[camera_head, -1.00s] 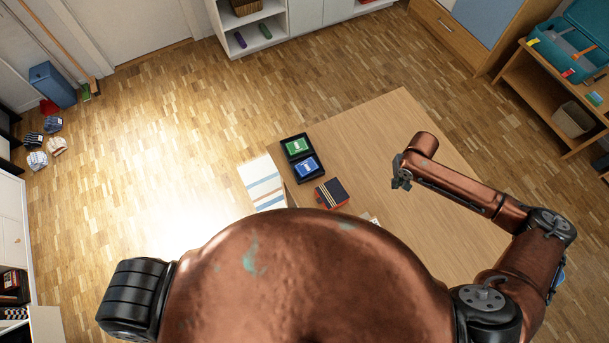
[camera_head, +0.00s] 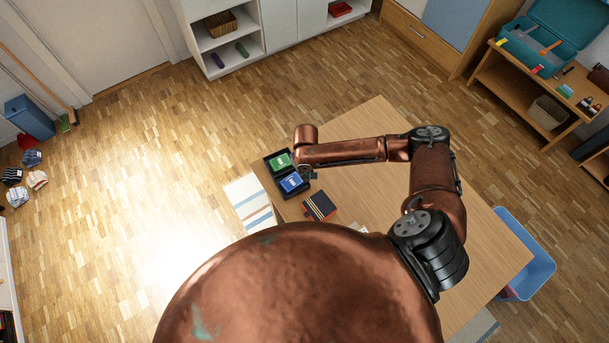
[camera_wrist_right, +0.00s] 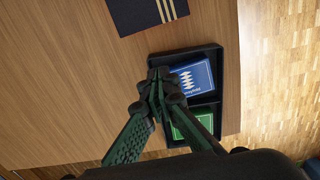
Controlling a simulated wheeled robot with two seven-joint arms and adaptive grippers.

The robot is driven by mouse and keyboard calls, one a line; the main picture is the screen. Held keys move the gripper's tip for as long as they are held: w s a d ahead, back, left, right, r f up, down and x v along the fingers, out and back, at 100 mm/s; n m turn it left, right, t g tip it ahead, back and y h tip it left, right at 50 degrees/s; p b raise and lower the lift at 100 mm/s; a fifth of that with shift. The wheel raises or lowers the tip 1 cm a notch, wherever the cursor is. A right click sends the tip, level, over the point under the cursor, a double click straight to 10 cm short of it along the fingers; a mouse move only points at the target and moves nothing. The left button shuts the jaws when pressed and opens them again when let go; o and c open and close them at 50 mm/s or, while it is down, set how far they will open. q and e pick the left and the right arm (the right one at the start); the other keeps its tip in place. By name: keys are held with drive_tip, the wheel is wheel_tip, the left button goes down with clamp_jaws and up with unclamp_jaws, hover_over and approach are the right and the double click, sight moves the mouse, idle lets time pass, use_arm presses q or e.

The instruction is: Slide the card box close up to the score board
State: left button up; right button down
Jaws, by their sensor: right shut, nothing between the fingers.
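The card box (camera_head: 268,166) is a black two-part tray on the table, with a green deck (camera_head: 280,161) and a blue deck (camera_head: 291,182) in it. In the right wrist view the card box (camera_wrist_right: 206,52) lies behind my fingers. My right gripper (camera_wrist_right: 160,84) is shut and empty, its tips in front of the tray's long side by the blue deck. Contact cannot be told. In the head view my right gripper (camera_head: 306,174) is at the tray's right side, partly hidden by its arm. No score board can be clearly made out. My left gripper is out of view.
A dark striped book-like item (camera_head: 319,206) lies close to the tray, nearer my body. A pale item (camera_head: 358,227) is mostly hidden by my body. Bare wooden table (camera_head: 375,117) extends to the right.

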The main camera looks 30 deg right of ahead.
wheel_tip(320, 180, down, 6)
drive_tip(key=shift+r, duration=0.2)
drive_tip(key=s+p, duration=0.1)
drive_tip(key=s, duration=0.2)
drive_tip(key=shift+d, duration=0.1)
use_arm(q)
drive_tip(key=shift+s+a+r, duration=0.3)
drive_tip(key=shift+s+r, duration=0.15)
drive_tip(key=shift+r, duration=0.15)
use_arm(e)
drive_tip(key=shift+s+f, duration=0.1)
drive_tip(key=shift+s, duration=0.35)
